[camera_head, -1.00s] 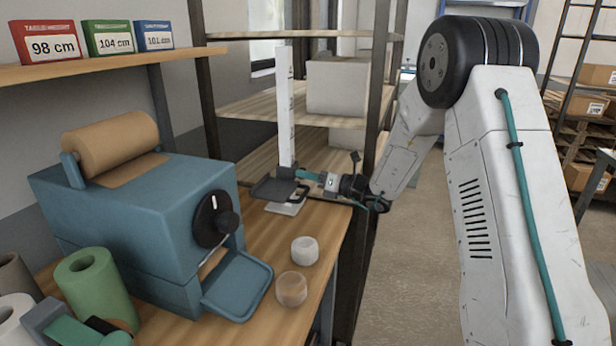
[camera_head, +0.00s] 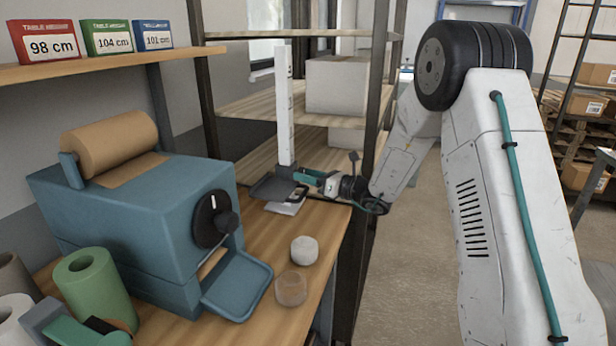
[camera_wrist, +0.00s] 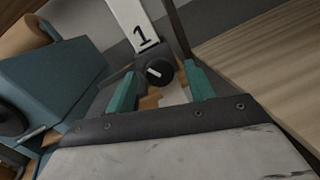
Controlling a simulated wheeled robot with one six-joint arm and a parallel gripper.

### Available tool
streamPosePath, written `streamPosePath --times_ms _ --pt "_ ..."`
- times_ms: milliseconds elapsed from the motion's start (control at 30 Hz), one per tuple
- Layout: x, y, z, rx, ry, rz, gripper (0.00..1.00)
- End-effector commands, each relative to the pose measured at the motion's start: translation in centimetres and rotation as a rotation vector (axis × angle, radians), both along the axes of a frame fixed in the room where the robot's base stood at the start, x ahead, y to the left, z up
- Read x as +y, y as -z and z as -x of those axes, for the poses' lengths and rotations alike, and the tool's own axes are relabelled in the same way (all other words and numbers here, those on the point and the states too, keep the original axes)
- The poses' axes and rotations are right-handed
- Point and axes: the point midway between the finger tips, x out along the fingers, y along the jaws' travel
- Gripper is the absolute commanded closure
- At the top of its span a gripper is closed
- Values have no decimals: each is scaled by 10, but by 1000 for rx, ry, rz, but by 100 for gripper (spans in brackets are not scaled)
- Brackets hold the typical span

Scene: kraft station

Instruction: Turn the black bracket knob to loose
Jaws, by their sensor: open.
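The black bracket knob (camera_wrist: 158,72) is round with a white pointer line and sits at the foot of the white post (camera_head: 284,105). In the wrist view the post carries a black "1" above the knob. My gripper (camera_wrist: 160,76) is open, its two teal fingers on either side of the knob with gaps showing. I cannot tell whether the fingertips reach down around it. In the head view my gripper (camera_head: 308,178) is beside the dark bracket plate (camera_head: 268,188), and the knob is not clearly visible there.
A blue dispenser (camera_head: 130,220) with a black dial stands on the wooden bench (camera_head: 262,232). A dark shelf upright (camera_head: 374,130) stands close behind my wrist. Open floor lies to the right.

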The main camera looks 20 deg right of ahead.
Motion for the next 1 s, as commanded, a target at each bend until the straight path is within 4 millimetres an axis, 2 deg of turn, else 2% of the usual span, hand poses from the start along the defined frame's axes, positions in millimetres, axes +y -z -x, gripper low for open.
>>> streamPosePath --times_ms 167,500,900,1000 --pt "-14 1 12 1 3 -1 46" --pt "-52 4 48 0 2 0 46" --pt "-56 5 54 1 1 -1 47" --pt "-54 7 55 38 8 -54 47"
